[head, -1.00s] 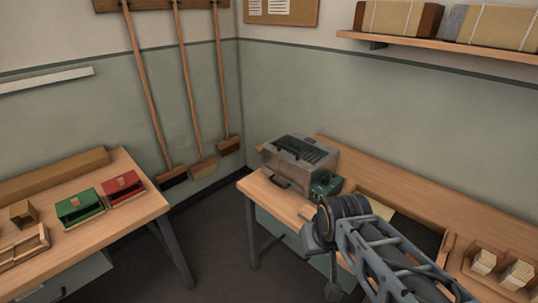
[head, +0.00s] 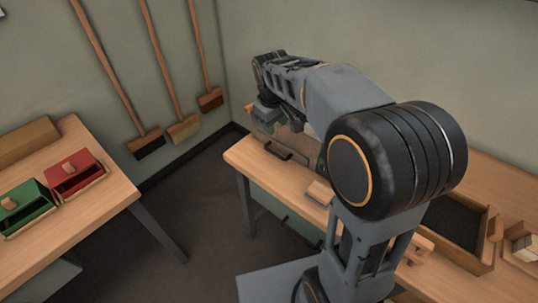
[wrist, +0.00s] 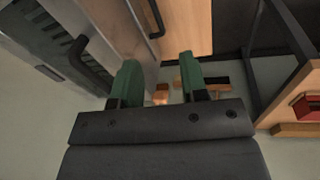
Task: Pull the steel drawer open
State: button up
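The steel drawer unit (head: 294,146) stands on the far left end of the right-hand bench, partly hidden behind my arm. A dark bar handle (head: 278,151) is low on its front. No gap around the drawer is clear. In the wrist view, its steel face (wrist: 122,22) is at the left, with a dark handle (wrist: 155,18) at the top and another dark handle (wrist: 88,66) by the slotted part. My gripper (wrist: 159,62), with green fingertips, is open and empty beside the steel face, apart from both handles. In the head view, it is over the unit's left end.
The right-hand bench (head: 240,157) has an open dark-lined tray (head: 455,222) farther right. The left bench (head: 118,197) holds a green box (head: 25,205) and a red box (head: 75,176). Brooms hang on the wall behind. Floor between the benches is clear.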

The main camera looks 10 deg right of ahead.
jog(key=n+b, duration=0.1)
send_over(271, 151)
jog(key=s+a, duration=0.2)
jog(key=s, duration=0.1)
notch_tip(271, 151, down, 4)
jog(key=r, duration=0.1)
jog(key=shift+n+g, duration=0.3)
jog(key=shift+n, duration=0.1)
jog(key=w+f, duration=0.1)
jog(key=f, duration=0.4)
jog(key=w+d+f+b, duration=0.1)
jog(key=f, duration=0.3)
jog(key=w+d+f, duration=0.1)
jog(key=f, duration=0.4)
jog(key=shift+f+b, duration=0.35)
jog(key=shift+b, duration=0.05)
jog(key=shift+c, duration=0.4)
grip_shut()
jog(key=shift+a, duration=0.1)
